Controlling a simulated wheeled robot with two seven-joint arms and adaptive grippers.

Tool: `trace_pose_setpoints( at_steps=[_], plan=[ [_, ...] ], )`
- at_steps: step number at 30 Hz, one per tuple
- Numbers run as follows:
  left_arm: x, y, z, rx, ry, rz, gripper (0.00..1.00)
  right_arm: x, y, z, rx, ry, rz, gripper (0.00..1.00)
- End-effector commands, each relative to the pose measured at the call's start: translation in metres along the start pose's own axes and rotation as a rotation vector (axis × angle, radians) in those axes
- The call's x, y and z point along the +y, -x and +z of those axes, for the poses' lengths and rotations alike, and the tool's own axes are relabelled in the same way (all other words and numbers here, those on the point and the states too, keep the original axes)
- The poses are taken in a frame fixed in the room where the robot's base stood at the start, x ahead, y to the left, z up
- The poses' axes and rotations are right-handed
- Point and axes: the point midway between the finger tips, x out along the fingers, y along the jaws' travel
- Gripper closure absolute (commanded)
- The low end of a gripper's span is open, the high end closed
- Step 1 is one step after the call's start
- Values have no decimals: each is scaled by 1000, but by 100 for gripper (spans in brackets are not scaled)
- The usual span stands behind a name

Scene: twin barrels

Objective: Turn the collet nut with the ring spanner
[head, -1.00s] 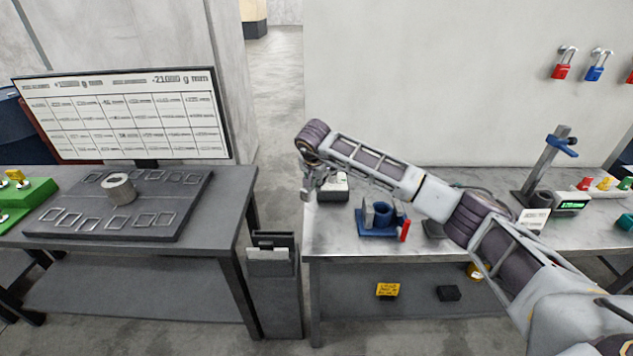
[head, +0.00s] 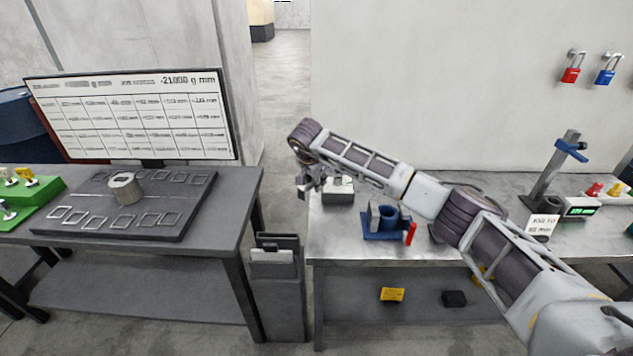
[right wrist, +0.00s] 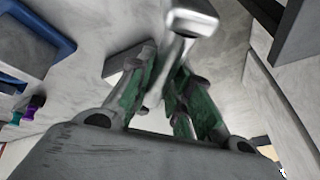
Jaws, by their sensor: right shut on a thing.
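My right gripper (head: 312,184) is above the left end of the right-hand bench in the head view. In the right wrist view its green-padded fingers (right wrist: 172,92) are shut on a shiny metal piece with a rounded end (right wrist: 190,22), which looks like the ring spanner. Its far part is out of frame. I cannot pick out the collet nut for sure. A blue fixture (head: 384,236) with a blue cup and a grey upright block stands on the bench, right of the gripper. My left gripper is not in view.
A small white-topped box (head: 338,190) stands close beside the gripper. A red-handled item (head: 411,233) is by the fixture. A stand (head: 548,180) is further right. The left bench bears a dark slotted plate (head: 180,222) with a grey cylinder (head: 126,189).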

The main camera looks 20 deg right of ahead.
Motion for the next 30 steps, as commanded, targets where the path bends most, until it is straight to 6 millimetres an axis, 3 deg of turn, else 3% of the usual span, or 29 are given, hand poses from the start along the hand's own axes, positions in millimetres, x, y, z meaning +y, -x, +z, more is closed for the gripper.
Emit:
trace_pose_setpoints(
  at_steps=[30],
  plan=[
    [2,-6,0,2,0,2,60,-21,-4,-2,38,-162,64,100]
  ],
)
